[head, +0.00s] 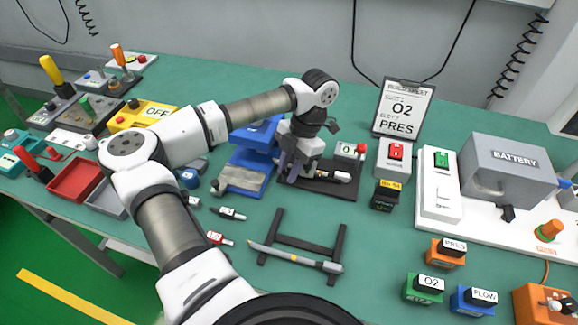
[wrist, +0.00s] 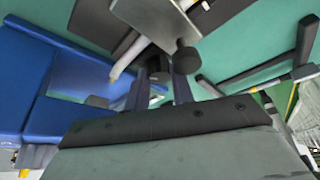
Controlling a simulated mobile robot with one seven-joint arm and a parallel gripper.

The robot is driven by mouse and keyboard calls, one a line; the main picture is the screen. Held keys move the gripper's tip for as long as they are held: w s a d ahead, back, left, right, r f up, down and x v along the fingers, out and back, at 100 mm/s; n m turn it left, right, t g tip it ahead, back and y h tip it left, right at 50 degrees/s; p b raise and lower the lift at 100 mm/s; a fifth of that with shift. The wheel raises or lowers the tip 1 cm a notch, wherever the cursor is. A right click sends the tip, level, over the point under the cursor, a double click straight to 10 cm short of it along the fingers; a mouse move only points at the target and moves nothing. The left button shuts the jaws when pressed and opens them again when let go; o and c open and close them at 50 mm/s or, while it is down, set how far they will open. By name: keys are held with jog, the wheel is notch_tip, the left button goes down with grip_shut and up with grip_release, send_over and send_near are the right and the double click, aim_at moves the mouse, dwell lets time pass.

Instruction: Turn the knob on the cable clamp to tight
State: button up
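The cable clamp appears as a dark base plate (head: 335,188) with a grey block and a white cable (head: 340,177) in the head view, right beside my gripper (head: 290,170). In the wrist view, the clamp's pale grey block (wrist: 143,22) is at the top, with a dark round knob (wrist: 187,60) near the tip of the right finger. My gripper (wrist: 158,88) points down at the clamp, its two dark fingers apart. Another dark rounded part (wrist: 155,68) shows between the fingertips. I cannot tell whether either finger touches the knob. The knob is hidden in the head view.
A blue vise-like block (head: 255,150) stands close left of the gripper. A black rack (head: 305,248) with a grey tool lies in front.

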jog(key=c, duration=0.4)
jog(key=shift+o, duration=0.2)
jog(key=shift+f+m+b, duration=0.15)
jog(key=shift+m+b, duration=0.25)
jog(key=shift+b, duration=0.4)
jog(key=shift+r+m+t+b, duration=0.2)
jog(key=shift+m+t+b, duration=0.1)
jog(key=shift+m, duration=0.1)
jog(key=o, duration=0.7)
jog(key=shift+r+p, duration=0.1)
jog(key=shift+p, duration=0.25)
